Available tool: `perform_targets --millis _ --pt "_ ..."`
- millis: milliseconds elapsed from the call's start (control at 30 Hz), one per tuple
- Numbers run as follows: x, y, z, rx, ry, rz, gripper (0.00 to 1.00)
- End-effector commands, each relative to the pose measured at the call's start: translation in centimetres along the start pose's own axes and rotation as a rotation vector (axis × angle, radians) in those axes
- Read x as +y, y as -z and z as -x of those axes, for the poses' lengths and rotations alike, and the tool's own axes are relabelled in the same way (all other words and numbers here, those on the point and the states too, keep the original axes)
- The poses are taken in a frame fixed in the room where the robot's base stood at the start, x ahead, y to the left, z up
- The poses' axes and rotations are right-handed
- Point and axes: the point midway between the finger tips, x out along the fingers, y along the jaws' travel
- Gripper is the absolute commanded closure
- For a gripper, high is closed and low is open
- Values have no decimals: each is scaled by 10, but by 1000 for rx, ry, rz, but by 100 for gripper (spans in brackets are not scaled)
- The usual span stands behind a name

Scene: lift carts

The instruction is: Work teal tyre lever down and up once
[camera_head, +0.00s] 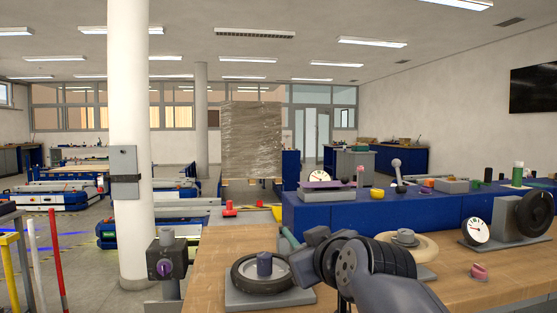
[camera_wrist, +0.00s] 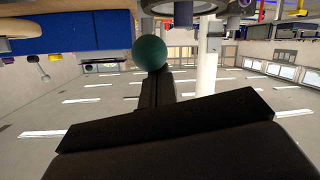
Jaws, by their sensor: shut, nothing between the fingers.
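The teal tyre lever shows in the head view as a short slanted teal bar (camera_head: 289,237), just behind the black tyre (camera_head: 248,276) and partly hidden by my arm. In the wrist view, a round teal knob (camera_wrist: 149,52) stands right at the tip of my gripper (camera_wrist: 156,80). My gripper is shut, with nothing held between its fingers. The knob looks close to or against the fingertips; I cannot tell whether they touch. In the head view, my wrist and arm cover the space right of the tyre, and the fingertips cannot be made out.
The tyre lies on a grey plate on a wooden bench (camera_head: 212,258). A grey box with a purple knob (camera_head: 165,268) stands left of it. A cream ring (camera_head: 420,247) lies right of my arm. A blue raised block (camera_head: 330,215) with gauges and small parts stands behind.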

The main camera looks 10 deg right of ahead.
Motion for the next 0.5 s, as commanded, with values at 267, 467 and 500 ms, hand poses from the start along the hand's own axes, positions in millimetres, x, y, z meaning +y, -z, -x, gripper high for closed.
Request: perform_targets --millis 267,467,500 --pt "-6 -22 -4 -2 0 0 100" --pt "-8 -26 -5 -3 1 0 100" --pt "-8 -27 -5 -4 1 0 100"
